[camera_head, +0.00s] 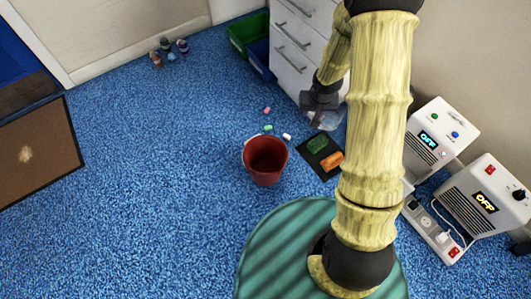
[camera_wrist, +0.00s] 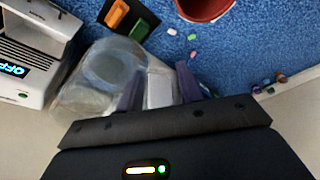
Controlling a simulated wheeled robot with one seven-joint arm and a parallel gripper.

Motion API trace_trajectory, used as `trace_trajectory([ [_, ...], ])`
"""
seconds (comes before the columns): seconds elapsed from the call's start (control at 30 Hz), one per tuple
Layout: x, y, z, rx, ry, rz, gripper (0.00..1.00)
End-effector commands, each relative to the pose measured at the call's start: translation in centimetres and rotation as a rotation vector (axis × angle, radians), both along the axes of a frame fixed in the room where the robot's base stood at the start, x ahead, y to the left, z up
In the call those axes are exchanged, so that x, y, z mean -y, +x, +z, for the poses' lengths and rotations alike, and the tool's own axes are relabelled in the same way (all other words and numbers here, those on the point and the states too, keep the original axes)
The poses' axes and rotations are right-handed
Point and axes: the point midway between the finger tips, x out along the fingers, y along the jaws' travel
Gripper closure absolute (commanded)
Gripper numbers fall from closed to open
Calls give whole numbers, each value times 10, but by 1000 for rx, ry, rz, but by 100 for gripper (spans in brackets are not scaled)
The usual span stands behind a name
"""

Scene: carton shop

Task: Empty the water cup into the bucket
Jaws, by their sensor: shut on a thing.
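The clear water cup (camera_head: 327,121) is held by my gripper (camera_head: 318,104) in front of the drawer unit. In the wrist view the see-through cup (camera_wrist: 108,72) lies left of the fingers, and a pale part of it sits between the two dark fingers of my gripper (camera_wrist: 160,88). I cannot tell whether water is in it or how far it tilts. The red bucket (camera_head: 265,176) stands upright on the blue floor, to the left of and nearer than the cup in the head view. Its edge shows at the top of the wrist view (camera_wrist: 204,14).
A dark mat (camera_head: 323,164) with a green and an orange block lies right of the bucket. Small coloured pieces lie behind the bucket. White drawers (camera_head: 293,50), green and blue bins (camera_head: 246,32) and two white devices (camera_head: 484,200) stand around. The floor left of the bucket is clear.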

Motion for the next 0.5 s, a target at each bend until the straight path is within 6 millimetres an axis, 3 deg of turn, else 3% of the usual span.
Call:
trace_trajectory([
  [0.27,-26,39,-43,-5,-3,-67,99],
  [0.5,-75,75,-89,-12,-7,-132,99],
])
